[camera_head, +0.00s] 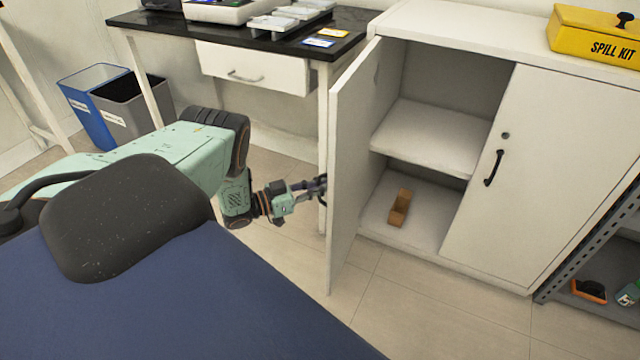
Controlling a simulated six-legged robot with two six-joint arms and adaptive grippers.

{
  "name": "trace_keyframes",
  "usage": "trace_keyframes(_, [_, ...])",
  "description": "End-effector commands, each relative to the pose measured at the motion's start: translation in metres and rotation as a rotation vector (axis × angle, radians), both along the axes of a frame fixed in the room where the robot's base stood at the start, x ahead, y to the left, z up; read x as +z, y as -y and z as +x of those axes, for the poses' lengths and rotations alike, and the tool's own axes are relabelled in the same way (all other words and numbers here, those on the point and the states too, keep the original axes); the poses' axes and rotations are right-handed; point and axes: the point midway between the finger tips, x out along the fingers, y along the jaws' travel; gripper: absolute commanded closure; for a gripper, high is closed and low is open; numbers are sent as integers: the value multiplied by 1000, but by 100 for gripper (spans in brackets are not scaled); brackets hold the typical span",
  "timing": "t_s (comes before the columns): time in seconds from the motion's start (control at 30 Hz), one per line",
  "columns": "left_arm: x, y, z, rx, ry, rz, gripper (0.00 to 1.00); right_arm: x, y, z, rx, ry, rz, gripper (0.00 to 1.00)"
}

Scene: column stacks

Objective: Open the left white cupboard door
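The white cupboard's left door (350,165) stands swung wide open, hinged at the cupboard's left side. Its handle is hidden on the door's far face. My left gripper (318,188) is at the outer face of the left door, near its edge; its fingertips are dark and small, and I cannot tell whether they grip the handle. The right door (545,165) is shut, with a black handle (493,168). My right gripper is not in view.
Inside the cupboard are a shelf (430,140) and a small brown box (400,207) on the bottom. A yellow spill kit (597,38) sits on top. A black-topped table (190,30) with a drawer stands left, bins (130,110) beside it. Floor before the cupboard is clear.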

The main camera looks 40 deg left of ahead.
Motion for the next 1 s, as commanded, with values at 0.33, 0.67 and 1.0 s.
trace_keyframes(0.33, [-3,-1,-4,-1,-9,0,68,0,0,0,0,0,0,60])
trace_keyframes(0.67, [-2,-5,-9,1,-6,1,68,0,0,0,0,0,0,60])
trace_keyframes(1.0, [-3,-34,-66,4,-8,2,68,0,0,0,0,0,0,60])
